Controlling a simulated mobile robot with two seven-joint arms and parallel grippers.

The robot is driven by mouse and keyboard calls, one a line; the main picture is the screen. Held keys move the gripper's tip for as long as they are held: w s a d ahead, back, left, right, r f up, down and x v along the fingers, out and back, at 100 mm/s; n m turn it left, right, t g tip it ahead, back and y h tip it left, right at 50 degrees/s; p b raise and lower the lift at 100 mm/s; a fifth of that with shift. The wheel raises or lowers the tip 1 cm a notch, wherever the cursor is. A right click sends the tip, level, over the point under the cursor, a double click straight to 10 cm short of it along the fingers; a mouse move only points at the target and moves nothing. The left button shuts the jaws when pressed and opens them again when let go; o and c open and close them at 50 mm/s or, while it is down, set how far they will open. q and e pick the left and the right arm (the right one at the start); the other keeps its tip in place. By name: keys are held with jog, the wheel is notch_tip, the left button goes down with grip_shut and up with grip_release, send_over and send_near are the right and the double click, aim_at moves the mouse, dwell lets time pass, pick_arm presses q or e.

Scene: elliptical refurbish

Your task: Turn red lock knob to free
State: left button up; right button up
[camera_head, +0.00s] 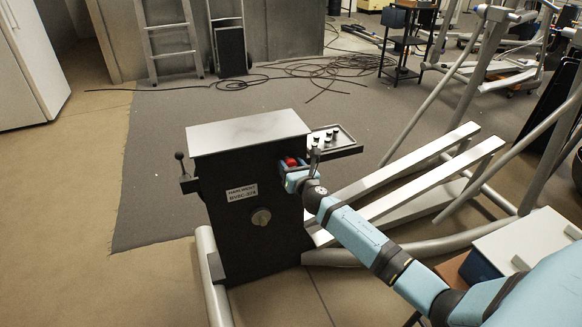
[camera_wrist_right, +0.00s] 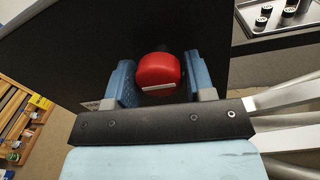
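The red lock knob (camera_wrist_right: 159,73) is round, with a white line on its front face. It sits on the side of a black machine housing (camera_head: 253,222) and also shows in the head view (camera_head: 291,162). My right gripper (camera_wrist_right: 162,78) is at the knob, with one blue finger on each side of it. The fingers are spread apart, and the gaps to the knob look very small; contact is unclear. In the head view my right gripper (camera_head: 296,176) partly covers the knob. The white line runs nearly level in the wrist view. My left gripper is not in view.
A small tray with black knobs (camera_head: 332,139) juts from the machine beside my right gripper. A thin lever (camera_head: 315,160) stands close to the gripper. A black lever (camera_head: 181,168) is on the machine's left side. Pale rails (camera_head: 420,178) extend to the right. The carpet behind is mostly open.

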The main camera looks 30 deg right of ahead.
jog(key=c, duration=0.4)
jog(key=shift+c, duration=0.2)
